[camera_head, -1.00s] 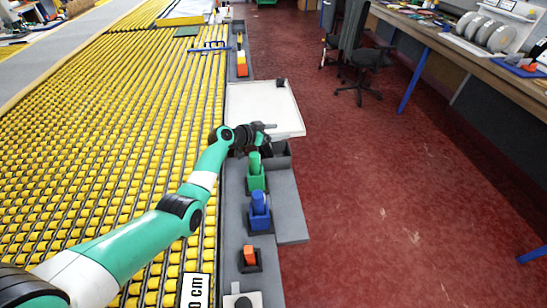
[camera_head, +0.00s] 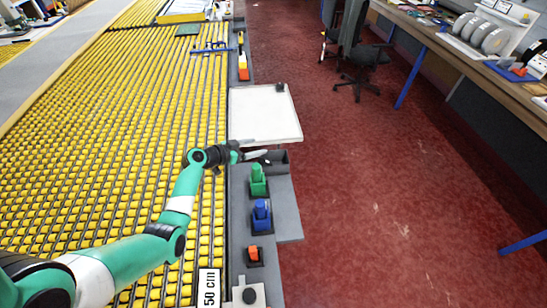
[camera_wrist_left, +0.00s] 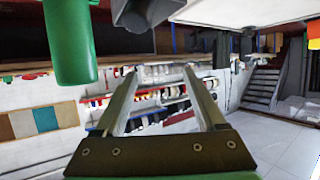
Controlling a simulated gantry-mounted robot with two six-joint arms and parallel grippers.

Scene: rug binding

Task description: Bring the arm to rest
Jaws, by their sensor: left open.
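My left gripper (camera_head: 252,157) is at the end of the green and white arm that reaches in over the yellow roller bed. It is just in front of the white board and left of a small dark box (camera_head: 278,157). In the left wrist view the two fingers of my left gripper (camera_wrist_left: 160,72) stand apart with nothing between them. A green block in a green holder (camera_head: 258,180) stands just nearer than the gripper. It also shows upper left in the left wrist view (camera_wrist_left: 70,40). My right gripper is not in view.
The yellow roller bed (camera_head: 100,160) fills the left. A white board (camera_head: 265,112) lies beyond the gripper. A blue block in its holder (camera_head: 261,214) and an orange piece (camera_head: 253,253) stand along the grey ledge. Red floor on the right is open, with a chair (camera_head: 361,75) at the back.

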